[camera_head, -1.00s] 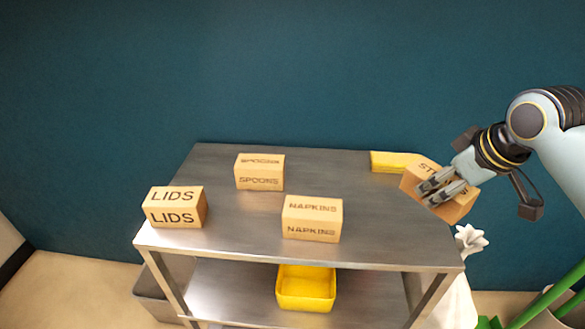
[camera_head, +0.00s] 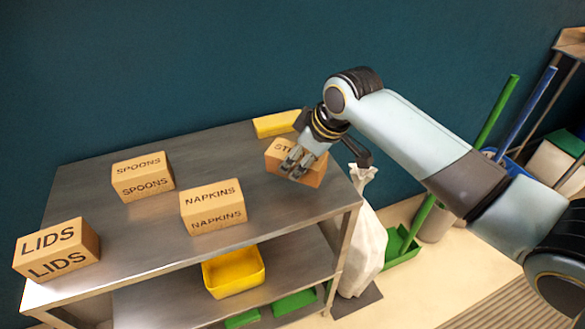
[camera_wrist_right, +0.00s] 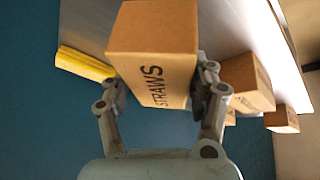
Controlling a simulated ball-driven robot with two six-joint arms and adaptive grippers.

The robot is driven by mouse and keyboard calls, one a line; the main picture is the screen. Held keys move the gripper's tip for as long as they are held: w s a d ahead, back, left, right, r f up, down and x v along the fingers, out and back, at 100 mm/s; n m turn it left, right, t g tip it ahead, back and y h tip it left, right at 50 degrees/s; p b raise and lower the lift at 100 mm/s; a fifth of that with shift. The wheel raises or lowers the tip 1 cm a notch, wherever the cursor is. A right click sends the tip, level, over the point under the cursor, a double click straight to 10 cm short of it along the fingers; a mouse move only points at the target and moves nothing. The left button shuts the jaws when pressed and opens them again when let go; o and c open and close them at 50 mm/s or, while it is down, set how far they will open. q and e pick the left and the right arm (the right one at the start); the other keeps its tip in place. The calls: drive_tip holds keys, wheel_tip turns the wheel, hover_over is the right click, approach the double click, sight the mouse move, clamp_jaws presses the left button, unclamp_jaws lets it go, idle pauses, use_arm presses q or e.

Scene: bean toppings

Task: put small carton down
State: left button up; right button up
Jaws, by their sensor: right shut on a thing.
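A small tan carton marked STRAWS (camera_head: 314,176) is at the right end of the steel table top (camera_head: 150,222). My right gripper (camera_head: 294,168) is shut on it, a finger on either side. In the right wrist view the carton (camera_wrist_right: 152,60) sits between the fingers of the right gripper (camera_wrist_right: 160,92). The fingers hide part of its label in the head view. I cannot tell whether its underside touches the table. My left gripper is in neither view.
Cartons marked NAPKINS (camera_head: 213,207), SPOONS (camera_head: 142,177) and LIDS (camera_head: 57,250) stand on the table. A yellow object (camera_head: 276,124) lies at the back edge, just behind the STRAWS carton. A yellow bin (camera_head: 233,272) is on the lower shelf. A white bag (camera_head: 362,245) hangs at the right.

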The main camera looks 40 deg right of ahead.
drive_tip(key=shift+w+f, duration=0.5)
drive_tip(key=shift+w, duration=0.35)
wheel_tip(320, 180, down, 4)
drive_tip(key=shift+f, duration=0.1)
drive_tip(key=o, duration=1.7)
drive_tip(key=shift+c, duration=0.2)
drive_tip(key=p+v, duration=0.1)
drive_tip(key=v, duration=1.1)
drive_tip(key=shift+w, duration=0.1)
